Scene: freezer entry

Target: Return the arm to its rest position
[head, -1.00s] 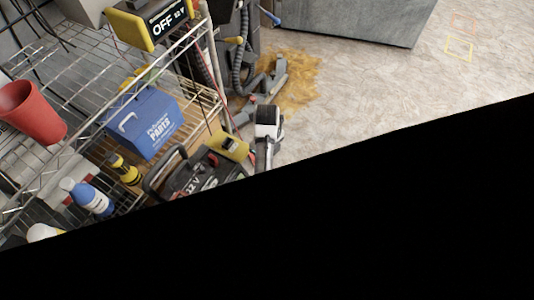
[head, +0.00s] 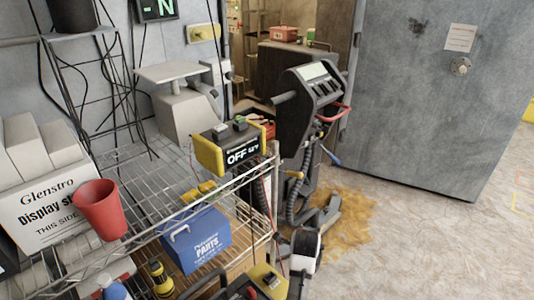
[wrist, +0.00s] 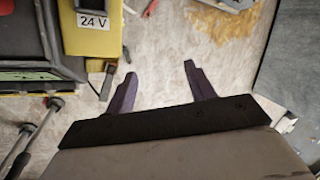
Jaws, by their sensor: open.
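My gripper (wrist: 160,70) shows in the wrist view with its two dark purple fingers spread apart. Nothing is between them; bare pale floor lies below. A yellow unit marked 24 V (wrist: 92,28) is to the left of the fingers. In the head view, a white and black part at the bottom centre may be my arm, but I cannot tell. My fingers are not clearly seen there.
A wire shelf (head: 150,226) at left holds a red cup (head: 101,209), a blue parts box (head: 197,240) and a yellow OFF unit (head: 233,148). A black floor machine (head: 309,95) stands behind, near an ochre floor stain (head: 350,215). A grey door (head: 430,100) is at right; floor before it is clear.

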